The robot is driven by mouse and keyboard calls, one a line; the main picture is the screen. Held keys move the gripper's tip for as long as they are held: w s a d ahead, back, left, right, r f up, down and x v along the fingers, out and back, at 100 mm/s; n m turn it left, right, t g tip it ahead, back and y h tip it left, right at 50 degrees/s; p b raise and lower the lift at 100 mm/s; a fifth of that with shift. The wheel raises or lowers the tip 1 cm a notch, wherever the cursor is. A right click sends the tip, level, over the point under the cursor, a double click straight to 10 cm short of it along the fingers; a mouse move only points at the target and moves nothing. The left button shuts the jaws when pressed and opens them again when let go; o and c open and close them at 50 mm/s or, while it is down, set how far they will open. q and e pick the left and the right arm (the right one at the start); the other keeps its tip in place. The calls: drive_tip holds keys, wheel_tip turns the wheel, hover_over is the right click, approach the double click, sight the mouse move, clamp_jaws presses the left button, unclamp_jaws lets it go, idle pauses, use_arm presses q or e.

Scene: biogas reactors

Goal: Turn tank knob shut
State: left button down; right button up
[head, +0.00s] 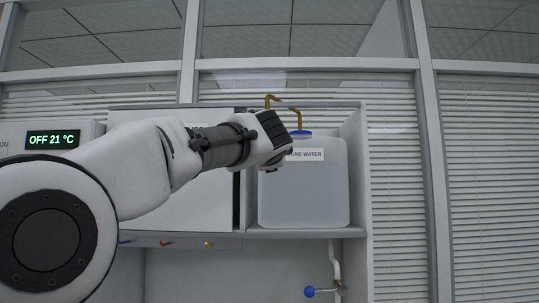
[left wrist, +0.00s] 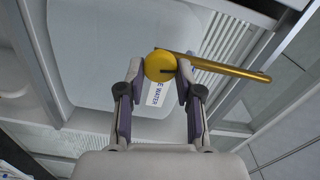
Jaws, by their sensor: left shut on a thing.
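A translucent water tank (head: 315,195) with a "PURE WATER" label stands on a shelf. A bent brass pipe (head: 283,100) rises at its blue cap (head: 300,133). My left gripper (head: 272,140) is in front of the tank's upper left part; its fingers are hard to make out there. In the left wrist view, my left gripper (left wrist: 161,72) has its two fingertips on either side of a round yellow knob (left wrist: 158,65), shut on it. The brass pipe (left wrist: 225,68) runs off to the right from the knob. In the head view the knob is hidden behind the gripper. My right gripper is not in view.
A box with a display reading "OFF 21 °C" (head: 54,139) is at the left. Small coloured valves (head: 165,243) line the shelf's underside. A blue ball handle (head: 310,291) and white pipe (head: 336,262) are below the tank. Window blinds and frame posts stand behind.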

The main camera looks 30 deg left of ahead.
use_arm(q)
drive_tip(key=shift+m, duration=1.1)
drive_tip(key=shift+r, duration=0.15)
drive_tip(key=c, duration=0.8)
unclamp_jaws()
drive_tip(key=shift+a, duration=0.1)
drive_tip(key=shift+w+a+f, duration=0.15)
drive_tip(key=shift+a+f, duration=0.05)
drive_tip(key=shift+a, duration=0.05)
drive_tip(key=shift+d, duration=0.2)
